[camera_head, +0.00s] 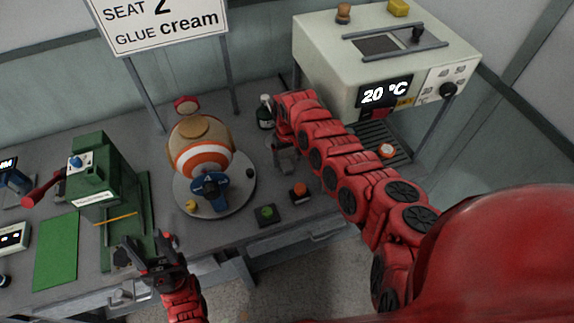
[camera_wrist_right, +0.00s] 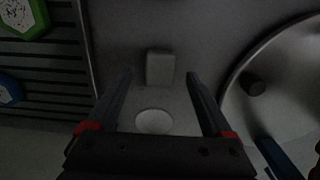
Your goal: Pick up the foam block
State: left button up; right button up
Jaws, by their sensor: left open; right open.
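A small pale grey block (camera_wrist_right: 160,68), which looks like the foam block, lies on the grey table in the right wrist view. It sits between the lines of my right gripper's two fingers (camera_wrist_right: 160,85), and nothing is held. In the head view my right gripper (camera_head: 284,158) is low over the table, right of the round turntable, and the block is not clearly visible there. My left gripper (camera_head: 150,246) is open and empty near the table's front edge, in front of the green press (camera_head: 90,165).
A pale round disc (camera_wrist_right: 153,121) lies near the block. A dark bottle (camera_head: 265,113) stands behind my right gripper. Green (camera_head: 266,214) and orange (camera_head: 300,190) buttons are in front. An oven (camera_head: 340,50) stands at right.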

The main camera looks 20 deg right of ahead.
aim_at(287, 164)
jog(key=shift+w+f+b, duration=0.1)
jog(key=shift+f+b, duration=0.3)
jog(key=shift+f, duration=1.25)
grip_shut()
jog(key=shift+r, duration=0.15)
